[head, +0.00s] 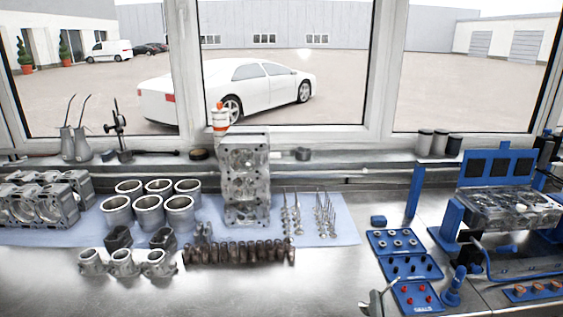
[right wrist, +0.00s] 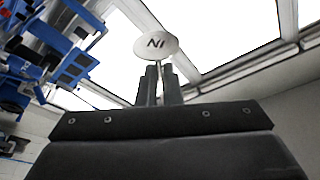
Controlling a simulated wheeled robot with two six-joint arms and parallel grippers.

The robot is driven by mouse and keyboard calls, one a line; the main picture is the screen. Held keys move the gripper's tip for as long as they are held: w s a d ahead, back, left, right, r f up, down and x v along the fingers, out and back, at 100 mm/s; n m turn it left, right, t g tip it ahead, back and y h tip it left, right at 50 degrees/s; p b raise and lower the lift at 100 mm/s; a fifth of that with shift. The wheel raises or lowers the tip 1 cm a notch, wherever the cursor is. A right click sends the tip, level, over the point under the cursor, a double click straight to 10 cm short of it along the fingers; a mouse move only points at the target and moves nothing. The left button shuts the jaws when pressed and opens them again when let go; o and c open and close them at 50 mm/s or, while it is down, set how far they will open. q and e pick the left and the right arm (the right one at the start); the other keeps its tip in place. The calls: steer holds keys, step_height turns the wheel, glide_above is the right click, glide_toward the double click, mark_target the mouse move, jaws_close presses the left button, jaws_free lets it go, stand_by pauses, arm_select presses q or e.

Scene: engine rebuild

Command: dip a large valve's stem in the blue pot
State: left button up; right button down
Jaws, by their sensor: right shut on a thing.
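My right gripper (right wrist: 160,85) is shut on the stem of a large valve (right wrist: 156,46) in the right wrist view. The valve's round, pale head faces the camera and bears letters that read "NI" from here. The stem's far end is hidden by the fingers. My left gripper is not in view.
Several valves (head: 324,215) stand on the blue mat (head: 346,234). Blue trays (head: 412,268) of small parts lie in front of the blue fixture (head: 450,214) at the right. A dark row of cylindrical parts (head: 238,252) lies mid-bench.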

mark_target(363, 308)
steer(key=a+n+b, duration=0.1)
steer(key=a+n+y+b, duration=0.1)
steer(key=n, duration=0.1)
steer(key=r+n+t+b, duration=0.1)
steer(key=n+b, duration=0.1)
steer(key=shift+w+a+r+y, duration=0.1)
steer(key=shift+w+a+y, duration=0.25)
steer(key=shift+a+y, duration=0.05)
steer(key=n+y+b, duration=0.1)
steer(key=n, duration=0.2)
steer(key=shift+r, duration=0.15)
steer(key=shift+r+n+y, duration=0.15)
steer(key=shift+n+y, duration=0.15)
